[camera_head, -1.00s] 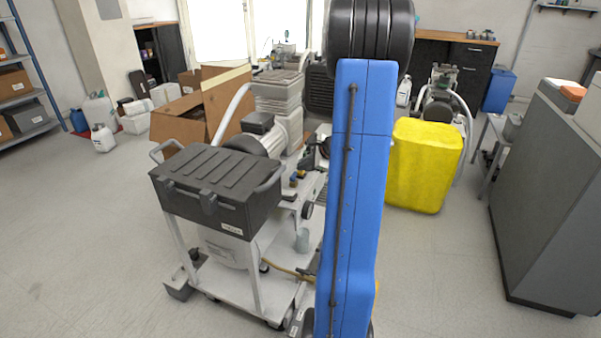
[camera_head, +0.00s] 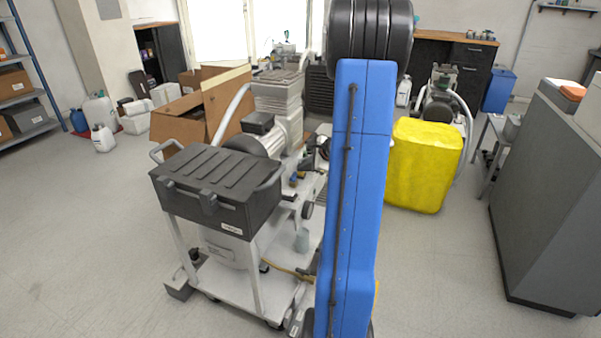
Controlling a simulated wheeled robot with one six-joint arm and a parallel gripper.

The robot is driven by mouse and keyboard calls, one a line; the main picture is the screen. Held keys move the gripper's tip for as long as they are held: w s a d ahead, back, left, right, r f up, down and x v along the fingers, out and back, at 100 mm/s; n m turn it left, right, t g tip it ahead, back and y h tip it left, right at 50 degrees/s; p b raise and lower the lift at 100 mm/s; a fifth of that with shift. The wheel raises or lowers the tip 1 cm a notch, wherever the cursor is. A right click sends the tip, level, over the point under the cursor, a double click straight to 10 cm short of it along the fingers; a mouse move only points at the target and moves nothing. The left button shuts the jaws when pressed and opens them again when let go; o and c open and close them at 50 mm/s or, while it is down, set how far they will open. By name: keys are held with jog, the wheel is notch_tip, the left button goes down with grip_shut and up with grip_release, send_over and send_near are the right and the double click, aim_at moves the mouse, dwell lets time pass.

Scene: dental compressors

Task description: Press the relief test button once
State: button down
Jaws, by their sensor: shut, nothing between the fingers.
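A compressor unit stands on a white wheeled cart (camera_head: 255,292), left of my blue arm link. Its grey motor (camera_head: 257,143) and ribbed light-grey block (camera_head: 278,97) sit behind a black lidded case (camera_head: 218,183). Small fittings, including a blue one (camera_head: 296,177) and a dark round knob or gauge (camera_head: 307,210), show between the case and my arm. I cannot make out the relief test button among them. My arm link hides the right part of the unit. My gripper does not show.
A yellow container (camera_head: 424,165) stands right of my arm, with another machine (camera_head: 440,105) behind it. A grey cabinet (camera_head: 548,200) is at the right. An open cardboard box (camera_head: 200,108) lies behind the cart. The floor is clear at the left and front right.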

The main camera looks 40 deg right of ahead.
aim_at(303, 174)
jog(key=shift+r, duration=0.9)
notch_tip(303, 174, up, 5)
dwell(0.6)
dwell(0.8)
